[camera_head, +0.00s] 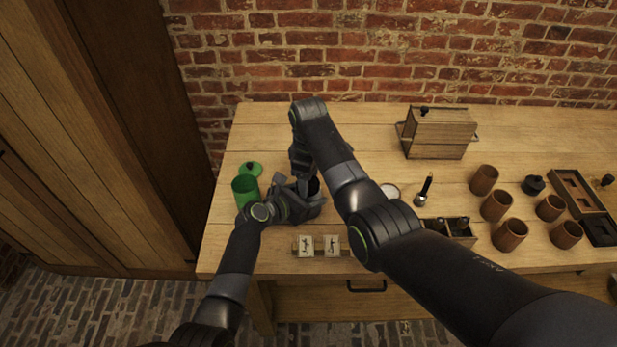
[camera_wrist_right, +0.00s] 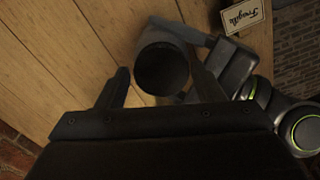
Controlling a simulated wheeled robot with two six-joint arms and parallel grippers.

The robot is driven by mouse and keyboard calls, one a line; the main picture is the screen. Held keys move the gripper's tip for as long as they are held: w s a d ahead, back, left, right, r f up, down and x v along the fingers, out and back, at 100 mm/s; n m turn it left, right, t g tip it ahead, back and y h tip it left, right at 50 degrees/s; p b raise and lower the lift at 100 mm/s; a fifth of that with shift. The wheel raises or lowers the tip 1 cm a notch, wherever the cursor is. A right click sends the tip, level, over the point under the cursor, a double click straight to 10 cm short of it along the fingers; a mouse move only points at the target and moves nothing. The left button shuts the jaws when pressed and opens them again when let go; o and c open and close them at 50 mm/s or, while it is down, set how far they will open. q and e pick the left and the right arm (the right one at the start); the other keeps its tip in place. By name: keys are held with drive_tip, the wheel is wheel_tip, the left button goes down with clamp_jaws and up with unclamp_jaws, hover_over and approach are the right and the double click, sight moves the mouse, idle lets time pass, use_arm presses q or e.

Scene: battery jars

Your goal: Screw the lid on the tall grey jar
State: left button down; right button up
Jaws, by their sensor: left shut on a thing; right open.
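I see no grey lid in either view.
A green jar (camera_head: 245,188) and green lid (camera_head: 250,169) stand at the left. A pale round thing (camera_head: 391,189) is partly hidden by my right arm. Several brown cups (camera_head: 496,206) and a wooden box (camera_head: 437,133) are at the right.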

use_arm(q)
drive_tip(key=shift+f, duration=0.1)
use_arm(e)
drive_tip(key=r, duration=0.4)
drive_tip(key=shift+s+a, duration=0.1)
drive_tip(key=shift+a, duration=0.1)
drive_tip(key=shift+c, duration=0.3)
drive_tip(key=n, duration=0.2)
drive_tip(key=r+n, duration=0.1)
drive_tip(key=n, duration=0.2)
drive_tip(key=shift+r+n, duration=0.3)
drive_tip(key=shift+n, duration=0.1)
drive_tip(key=n, duration=0.3)
drive_tip(key=shift+r, duration=0.4)
drive_tip(key=n, duration=0.2)
drive_tip(key=r+n, duration=0.1)
drive_tip(key=n, duration=0.1)
drive_tip(key=shift+f, duration=3.95)
